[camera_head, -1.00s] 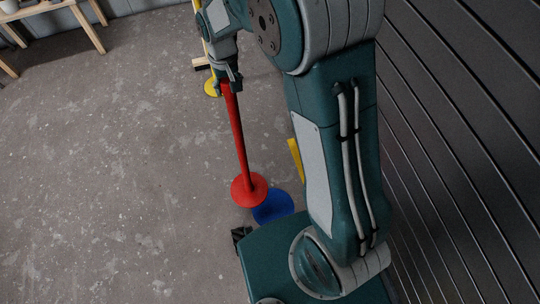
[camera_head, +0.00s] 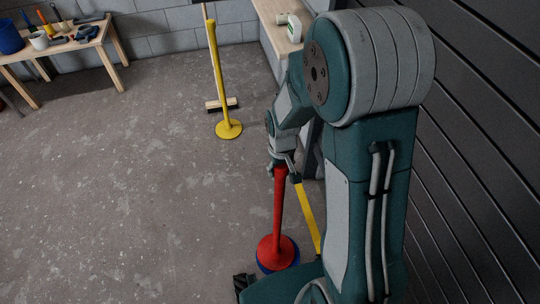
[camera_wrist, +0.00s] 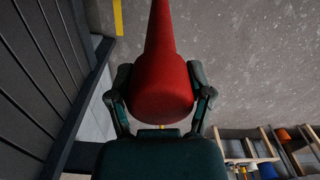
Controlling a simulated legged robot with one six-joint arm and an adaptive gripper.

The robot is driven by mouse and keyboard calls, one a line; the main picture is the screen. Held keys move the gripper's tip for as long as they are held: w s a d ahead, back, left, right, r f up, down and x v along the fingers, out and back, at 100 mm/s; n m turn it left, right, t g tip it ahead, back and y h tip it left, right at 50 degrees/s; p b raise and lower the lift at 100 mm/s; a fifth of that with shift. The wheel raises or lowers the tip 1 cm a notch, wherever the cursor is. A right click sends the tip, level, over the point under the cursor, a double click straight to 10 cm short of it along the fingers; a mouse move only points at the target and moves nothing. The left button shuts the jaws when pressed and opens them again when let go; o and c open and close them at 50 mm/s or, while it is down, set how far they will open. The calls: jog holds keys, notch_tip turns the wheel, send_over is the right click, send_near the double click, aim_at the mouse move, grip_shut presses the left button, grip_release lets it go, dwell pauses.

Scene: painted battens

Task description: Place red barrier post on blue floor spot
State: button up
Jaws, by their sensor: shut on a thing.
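The red barrier post (camera_head: 279,215) stands nearly upright below my gripper (camera_head: 281,172) in the head view. My gripper is shut on the top of the post. In the wrist view the red post (camera_wrist: 160,80) fills the space between the two fingers of my gripper (camera_wrist: 161,92). The round red base of the post covers most of the blue floor spot (camera_head: 268,271). Only a thin blue rim shows around the base's lower edge. I cannot tell whether the base touches the floor.
A yellow post (camera_head: 219,80) stands farther back, in front of a broom head (camera_head: 216,106). A yellow floor strip (camera_head: 309,215) runs just right of the red post. A workbench (camera_head: 262,22) and dark slatted wall (camera_head: 480,120) bound the right side. Floor (camera_head: 130,190) at left is clear.

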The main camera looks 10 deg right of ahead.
aim_at(285, 178)
jog(key=shift+s+d+f, duration=0.2)
jog(key=shift+d+f, duration=0.15)
jog(key=shift+f, duration=0.1)
jog(key=f, duration=0.2)
jog(key=shift+s+d+f, duration=0.25)
jog(key=shift+f, duration=0.65)
jog(key=o, duration=1.3)
